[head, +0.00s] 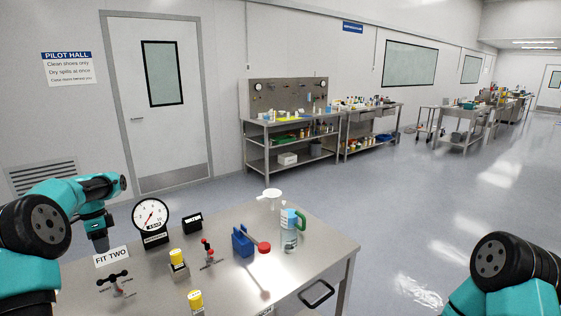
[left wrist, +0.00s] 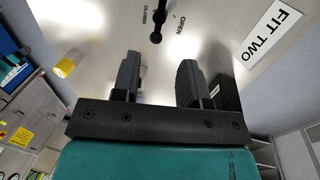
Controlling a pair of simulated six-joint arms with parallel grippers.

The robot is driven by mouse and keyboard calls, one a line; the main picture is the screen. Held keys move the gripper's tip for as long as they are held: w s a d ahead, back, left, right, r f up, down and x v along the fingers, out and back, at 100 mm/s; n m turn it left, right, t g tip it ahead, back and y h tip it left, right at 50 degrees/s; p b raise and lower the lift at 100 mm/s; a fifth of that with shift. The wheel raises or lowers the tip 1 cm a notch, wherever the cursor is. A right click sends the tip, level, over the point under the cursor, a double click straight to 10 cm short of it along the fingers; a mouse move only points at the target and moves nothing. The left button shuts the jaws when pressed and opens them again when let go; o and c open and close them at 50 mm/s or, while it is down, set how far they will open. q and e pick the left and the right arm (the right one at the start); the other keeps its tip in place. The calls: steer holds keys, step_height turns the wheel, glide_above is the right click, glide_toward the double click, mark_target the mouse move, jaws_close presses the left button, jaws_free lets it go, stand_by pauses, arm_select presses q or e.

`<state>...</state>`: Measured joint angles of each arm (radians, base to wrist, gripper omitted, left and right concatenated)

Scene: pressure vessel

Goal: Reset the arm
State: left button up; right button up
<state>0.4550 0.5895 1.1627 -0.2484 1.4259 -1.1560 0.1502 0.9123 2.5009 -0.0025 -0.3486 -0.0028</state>
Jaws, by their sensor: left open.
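My left arm (head: 70,205) reaches in from the left. Its gripper (head: 98,240) hangs above the steel bench's left end, near the "FIT TWO" label (head: 112,257). In the left wrist view the two dark fingers (left wrist: 158,78) stand apart with nothing between them. Beyond the fingertips is a black valve handle (left wrist: 157,22) between the words CLOSED and OPEN. It also shows at the bench front in the head view (head: 116,281). My right arm (head: 505,270) is at the lower right, with its gripper out of view.
The bench (head: 225,285) carries a round gauge (head: 150,215), yellow-topped parts (head: 177,258), a small red valve (head: 207,249), a blue holder (head: 242,241) beside a red-ended tool (head: 263,247), a green-handled jug (head: 289,232) and a white funnel-like piece (head: 270,196). Floor right of the bench is clear.

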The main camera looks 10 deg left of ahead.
arm_select(q)
step_height(320, 180, up, 7)
steer(key=w+a, duration=0.1)
steer(key=f, duration=0.5)
steer(key=s+d+f, duration=0.1)
steer(key=f, duration=0.5)
steer(key=s+d+f, duration=0.1)
steer(key=f, duration=0.4)
steer(key=shift+s+d+f, duration=0.2)
steer(key=shift+f, duration=0.4)
step_height(320, 180, up, 12)
steer(key=w+a, duration=0.1)
steer(key=shift+w+a+n, duration=0.25)
steer(key=shift+a+n, duration=0.05)
steer(key=shift+a, duration=0.1)
